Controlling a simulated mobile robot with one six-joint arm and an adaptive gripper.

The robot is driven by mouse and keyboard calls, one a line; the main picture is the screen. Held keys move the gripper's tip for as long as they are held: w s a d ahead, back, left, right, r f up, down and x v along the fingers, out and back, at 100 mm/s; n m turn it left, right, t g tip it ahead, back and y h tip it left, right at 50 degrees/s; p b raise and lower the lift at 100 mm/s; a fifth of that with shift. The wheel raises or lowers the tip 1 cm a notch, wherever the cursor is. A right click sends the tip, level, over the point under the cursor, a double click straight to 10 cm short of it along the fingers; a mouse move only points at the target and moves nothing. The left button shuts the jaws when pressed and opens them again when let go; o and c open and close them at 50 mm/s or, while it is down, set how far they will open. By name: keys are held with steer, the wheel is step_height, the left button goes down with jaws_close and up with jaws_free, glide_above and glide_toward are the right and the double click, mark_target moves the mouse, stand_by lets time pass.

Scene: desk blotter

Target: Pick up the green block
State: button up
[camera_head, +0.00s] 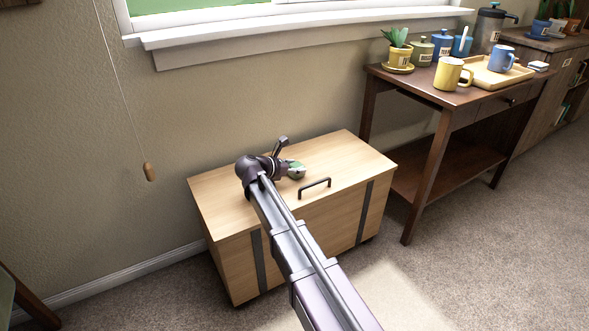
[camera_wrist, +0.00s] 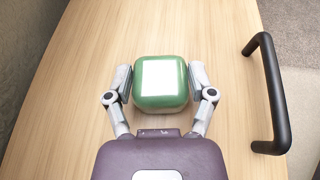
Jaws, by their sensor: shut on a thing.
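The green block (camera_wrist: 160,102) has rounded edges and a white square on its top face. It sits between the two fingers of my gripper (camera_wrist: 160,88) in the wrist view. The fingers are shut on its left and right sides. In the head view, my gripper (camera_head: 296,170) is over the top of a light wooden chest (camera_head: 335,160), and a small part of the green block (camera_head: 287,163) shows beside it, mostly hidden. I cannot tell whether the block touches the chest top.
The chest has a black handle (camera_head: 314,183), also at the right in the wrist view (camera_wrist: 270,95). A dark wooden side table (camera_head: 425,90) with a yellow mug (camera_head: 452,74), a tray and pots stands to the right. A pull cord (camera_head: 149,172) hangs at the left. The chest top around the block is clear.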

steer(key=shift+r, duration=0.2)
step_height(320, 180, up, 10)
steer(key=p, duration=1)
steer(key=shift+f, duration=0.2)
steer(key=shift+r, duration=0.1)
stand_by(0.3)
step_height(320, 180, up, 47)
steer(key=p, duration=4.7)
glide_above(296, 165)
steer(key=shift+d, duration=0.1)
